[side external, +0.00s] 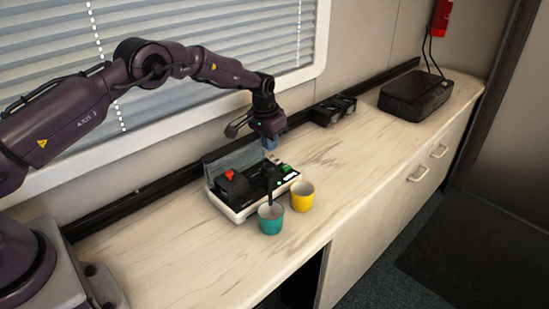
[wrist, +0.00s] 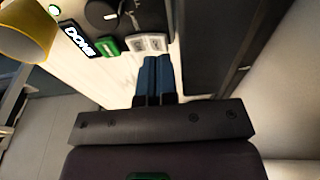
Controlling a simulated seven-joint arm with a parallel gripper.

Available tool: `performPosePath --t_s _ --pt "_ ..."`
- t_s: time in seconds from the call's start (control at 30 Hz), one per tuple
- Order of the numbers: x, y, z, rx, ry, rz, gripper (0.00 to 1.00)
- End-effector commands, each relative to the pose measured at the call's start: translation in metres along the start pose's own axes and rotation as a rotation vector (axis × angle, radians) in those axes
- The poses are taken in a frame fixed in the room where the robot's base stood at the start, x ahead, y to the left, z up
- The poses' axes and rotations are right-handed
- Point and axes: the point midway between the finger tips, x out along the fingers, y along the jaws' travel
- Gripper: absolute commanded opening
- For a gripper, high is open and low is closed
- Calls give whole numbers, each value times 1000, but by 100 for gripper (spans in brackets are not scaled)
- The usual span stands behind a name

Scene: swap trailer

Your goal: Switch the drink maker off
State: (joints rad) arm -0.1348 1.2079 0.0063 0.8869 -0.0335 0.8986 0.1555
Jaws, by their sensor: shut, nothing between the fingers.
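The drink maker (side external: 238,208) sits on the counter, with a light base, a dark body and a red knob (side external: 230,175) on top. At its right end are a green part and small pale parts. My gripper (side external: 271,146) is shut and empty, above the machine's back right end. In the wrist view its blue fingertips (wrist: 153,60) point at the pale pieces; I cannot tell whether they touch. Which switch position is set is unclear.
A teal cup (side external: 270,220) and a yellow cup (side external: 301,197) stand in front of the machine. A black item (side external: 334,110) lies by the wall and a black box (side external: 416,93) with cables is farther right. The counter between is clear.

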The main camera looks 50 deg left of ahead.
Motion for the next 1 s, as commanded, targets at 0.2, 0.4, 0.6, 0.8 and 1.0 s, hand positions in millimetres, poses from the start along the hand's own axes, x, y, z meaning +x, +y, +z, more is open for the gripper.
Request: performPosePath --t_s 0.2,0.4,0.6,0.8,1.0 --pt "4 0 0 0 0 0 0" --pt "7 0 1 0 -1 0 0" --pt "10 0 1 0 0 0 0" --pt "12 0 2 0 0 0 0" --pt "16 0 2 0 1 0 0"
